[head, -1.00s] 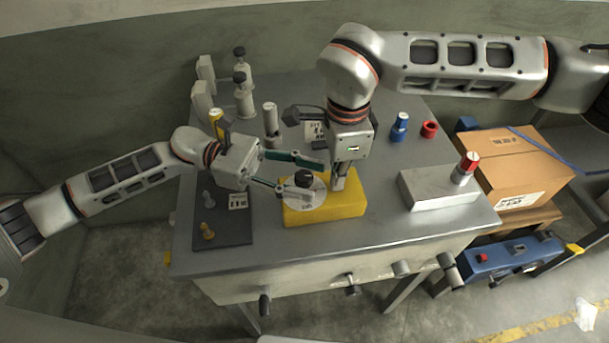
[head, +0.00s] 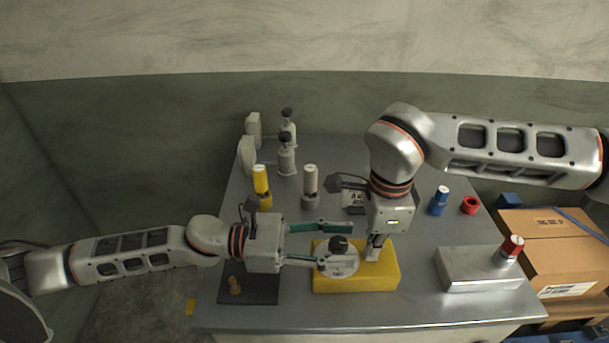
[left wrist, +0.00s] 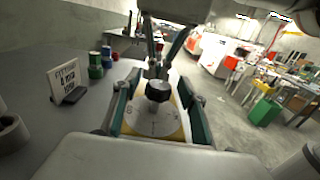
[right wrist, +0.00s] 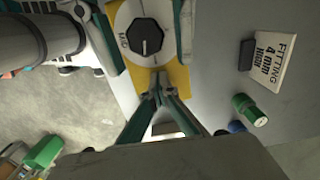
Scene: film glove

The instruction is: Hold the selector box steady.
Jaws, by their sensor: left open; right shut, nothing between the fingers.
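The selector box is a yellow block (head: 385,277) on the grey table, with a round white dial (head: 341,266) and a black knob (head: 338,244) on top. My left gripper (head: 338,247) is open and level, coming in from the left. Its fingers lie on either side of the knob, apart from it. In the left wrist view the knob (left wrist: 158,90) stands between the spread fingers. My right gripper (head: 373,255) is shut, empty and points down at the box top, right of the dial. Its tips (right wrist: 157,76) show beside the dial; I cannot tell whether they touch the box.
A pale metal block (head: 478,270) with a red-topped cylinder (head: 512,246) stands at the right. Behind are a blue cylinder (head: 438,201), a red ring (head: 470,206), a yellow cylinder (head: 262,185) and a white-topped one (head: 310,184). A dark mat (head: 262,291) lies at front left.

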